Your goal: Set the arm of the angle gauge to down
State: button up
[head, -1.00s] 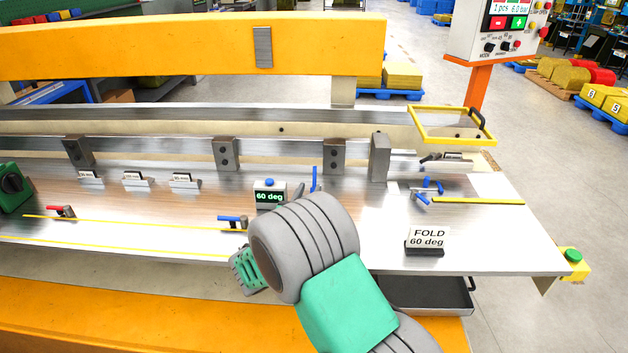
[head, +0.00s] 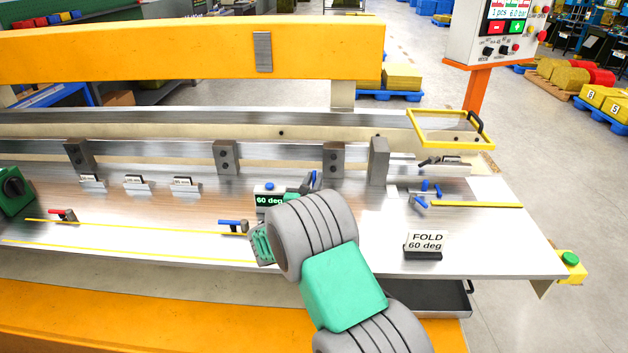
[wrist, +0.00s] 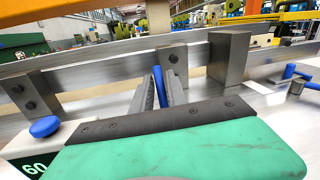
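The angle gauge (head: 269,197) is a box with a green "60 deg" readout and a blue knob on top. It stands on the metal bed of the machine; in the wrist view its corner (wrist: 30,150) shows at lower left. Its blue arm (head: 315,178) stands about upright to the right of the box. My gripper (head: 305,186) is at that arm. In the wrist view the two grey fingers (wrist: 163,88) are apart, with the blue arm (wrist: 163,80) showing in the gap between them. Whether they touch it is unclear. The arm's lower part is hidden.
Blue-handled levers (head: 430,190) sit to the right, and a "FOLD 60 deg" sign (head: 427,243) stands at the front right. Grey clamp blocks (head: 334,158) line the rail behind the gauge.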

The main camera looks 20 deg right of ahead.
grip_shut()
dwell(1.0)
